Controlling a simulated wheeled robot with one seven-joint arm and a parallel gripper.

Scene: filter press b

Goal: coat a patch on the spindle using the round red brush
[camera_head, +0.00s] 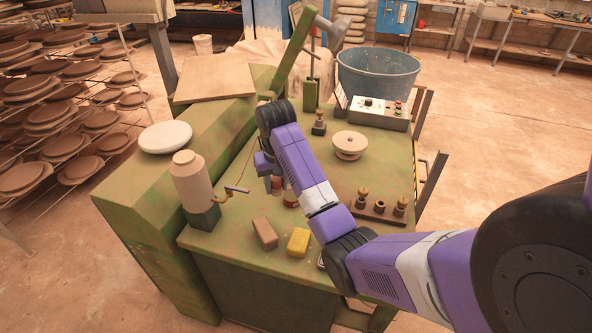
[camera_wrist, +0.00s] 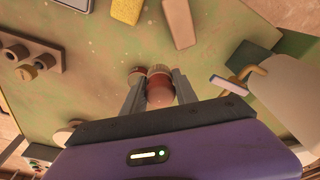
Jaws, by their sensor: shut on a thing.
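My gripper (camera_wrist: 158,92) is shut on a round reddish-brown thing with a paler top, which looks like the round red brush (camera_wrist: 159,89). It also shows in the head view (camera_head: 276,184), just under my wrist, over the green table top. A second small reddish round thing (camera_head: 290,198) stands beside it; it is partly hidden by my arm and shows next to the fingers in the wrist view (camera_wrist: 136,74). A pale flanged spool (camera_head: 349,144) stands apart on the table's far side; I cannot tell whether this is the spindle. I cannot tell whether the brush touches the table.
A brown block (camera_head: 265,233) and yellow block (camera_head: 298,242) lie in front. A pegged block (camera_head: 380,210), control box (camera_head: 377,113) and brass-topped piece (camera_head: 319,123) stand right and behind.

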